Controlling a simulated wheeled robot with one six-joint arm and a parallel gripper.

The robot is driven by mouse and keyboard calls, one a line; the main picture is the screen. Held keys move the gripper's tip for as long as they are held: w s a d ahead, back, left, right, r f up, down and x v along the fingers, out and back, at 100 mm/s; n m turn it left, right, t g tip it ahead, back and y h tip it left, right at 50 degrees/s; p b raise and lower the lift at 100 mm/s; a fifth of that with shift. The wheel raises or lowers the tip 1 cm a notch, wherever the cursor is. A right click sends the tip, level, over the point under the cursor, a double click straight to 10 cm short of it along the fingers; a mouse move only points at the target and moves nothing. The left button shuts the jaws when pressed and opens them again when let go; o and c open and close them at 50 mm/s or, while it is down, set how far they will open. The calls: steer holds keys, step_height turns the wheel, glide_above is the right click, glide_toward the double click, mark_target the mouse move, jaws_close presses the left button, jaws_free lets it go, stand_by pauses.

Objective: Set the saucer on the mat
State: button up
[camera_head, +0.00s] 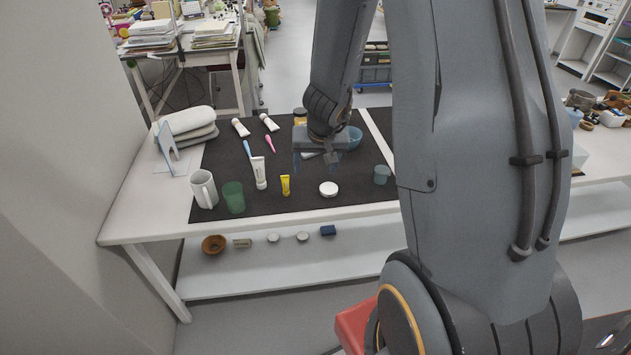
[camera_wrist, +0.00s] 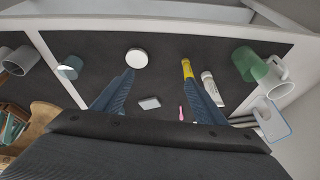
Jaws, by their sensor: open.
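The dark mat (camera_head: 225,160) covers most of the white table; it also fills much of the wrist view (camera_wrist: 100,45). A brown, round, shallow dish (camera_head: 213,244), perhaps the saucer, lies on the lower shelf under the table's front left; I do not make it out in the wrist view. My gripper (camera_head: 318,161) is over the back middle of the mat, pointing down. In the wrist view its two blue fingers (camera_wrist: 160,78) are wide apart, with nothing held between them.
On the mat are a white round lid (camera_head: 329,188), a yellow tube (camera_head: 285,185), a white tube (camera_head: 259,173), a green cup (camera_head: 233,198), a white mug (camera_head: 204,190) and a blue-grey cup (camera_head: 382,174). Small items lie on the lower shelf (camera_head: 270,270).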

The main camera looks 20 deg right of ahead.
steer(key=s+a+r+n+g, duration=0.1)
steer(key=s+a+r, duration=0.3)
steer(key=s, duration=0.4)
steer(key=s+a+r+n+g, duration=0.1)
steer(key=s+a+r+n, duration=0.2)
steer(key=s, duration=0.6)
step_height(320, 180, up, 2)
steer(key=a, duration=0.2)
steer(key=shift+a+g+y, duration=0.3)
steer(key=shift+a+y, duration=0.05)
steer(key=shift+y, duration=0.05)
step_height(320, 180, down, 2)
steer(key=shift+w+f+b, duration=0.1)
steer(key=shift+f+b, duration=0.1)
steer(key=shift+b, duration=0.85)
